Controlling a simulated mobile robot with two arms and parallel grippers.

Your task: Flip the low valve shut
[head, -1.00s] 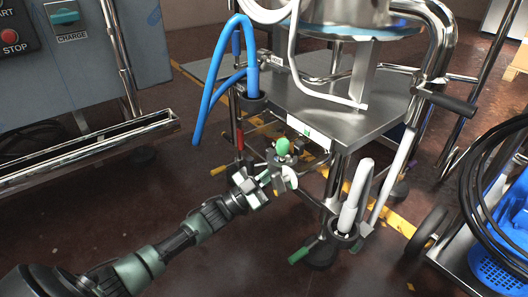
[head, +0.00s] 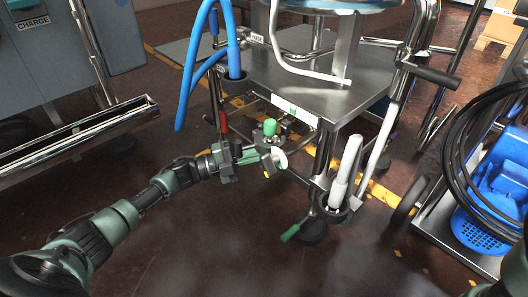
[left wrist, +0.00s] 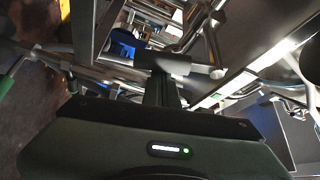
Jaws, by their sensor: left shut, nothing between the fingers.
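A green lever handle (head: 290,232) juts down and left from the foot of the right hose holder, close to the floor. A green-capped grey fitting (head: 270,132) with a white curved part sits near the cart's front edge. I cannot tell for certain which is the low valve. My left gripper (head: 246,157) is shut and empty, just left of the green-capped fitting; contact is unclear. In the left wrist view its fingers (left wrist: 163,90) point at a grey crossbar (left wrist: 166,64). A green handle (left wrist: 10,78) shows at the left edge there. My right gripper is out of view.
A steel cart (head: 300,85) carries blue hoses (head: 197,60) and a white hose (head: 346,170) in holders. A red handle (head: 222,122) is at its left. A blue machine (head: 495,190) with black hose stands right. Floor in front is open.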

